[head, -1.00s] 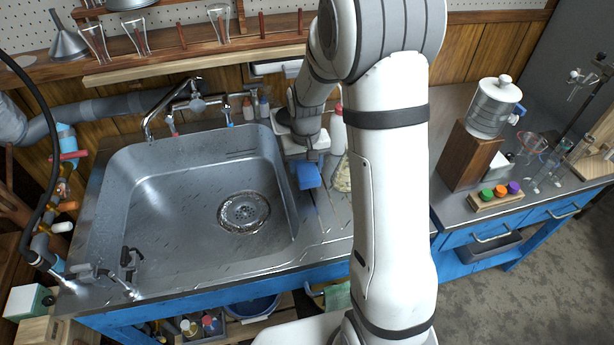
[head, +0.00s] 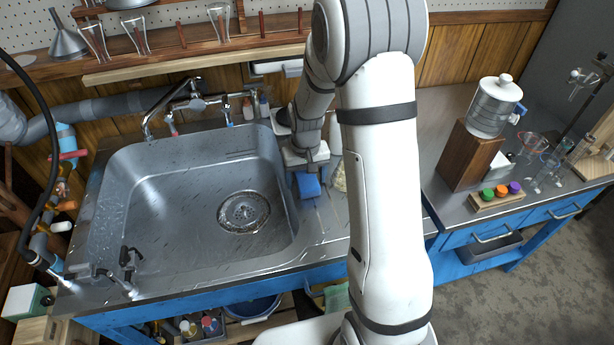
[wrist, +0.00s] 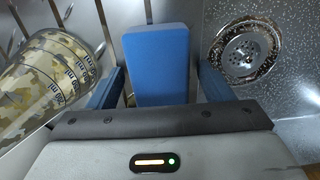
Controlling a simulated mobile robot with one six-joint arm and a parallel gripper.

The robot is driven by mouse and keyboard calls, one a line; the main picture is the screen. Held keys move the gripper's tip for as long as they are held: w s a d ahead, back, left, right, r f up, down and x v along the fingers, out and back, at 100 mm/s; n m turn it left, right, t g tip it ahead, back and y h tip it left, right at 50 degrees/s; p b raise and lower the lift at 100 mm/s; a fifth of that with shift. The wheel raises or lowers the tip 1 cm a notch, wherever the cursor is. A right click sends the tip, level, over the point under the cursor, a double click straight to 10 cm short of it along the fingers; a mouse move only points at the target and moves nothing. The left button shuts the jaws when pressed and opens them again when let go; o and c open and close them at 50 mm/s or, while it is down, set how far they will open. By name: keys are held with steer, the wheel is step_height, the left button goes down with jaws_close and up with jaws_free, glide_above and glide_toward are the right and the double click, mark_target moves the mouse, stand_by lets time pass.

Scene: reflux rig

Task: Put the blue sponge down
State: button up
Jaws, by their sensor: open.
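The blue sponge (head: 308,185) is at the drainboard strip just right of the sink basin. In the wrist view the sponge (wrist: 157,62) lies between the two blue fingers of my gripper (wrist: 160,85). The fingers are spread, with a visible gap on each side of the sponge. In the head view my gripper (head: 306,163) is directly behind and over the sponge, its fingers partly hidden. I cannot see the sponge's underside, so its contact with the surface is not clear.
The steel sink (head: 165,205) with its drain (head: 244,212) is left of the sponge. A camouflage-patterned graduated vessel (wrist: 50,70) stands close by my left finger. Counter further right holds a wooden block (head: 466,160) and coloured caps (head: 500,190).

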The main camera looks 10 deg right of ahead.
mark_target(306, 177)
step_height(306, 177, up, 12)
steer(key=p, duration=0.1)
steer(key=s+r+t, duration=0.1)
steer(key=s+r, duration=0.3)
steer(key=s, duration=0.6)
steer(key=s+r+t, duration=0.1)
steer(key=s+r, duration=0.3)
steer(key=s, duration=0.7)
steer(key=shift+d, duration=0.15)
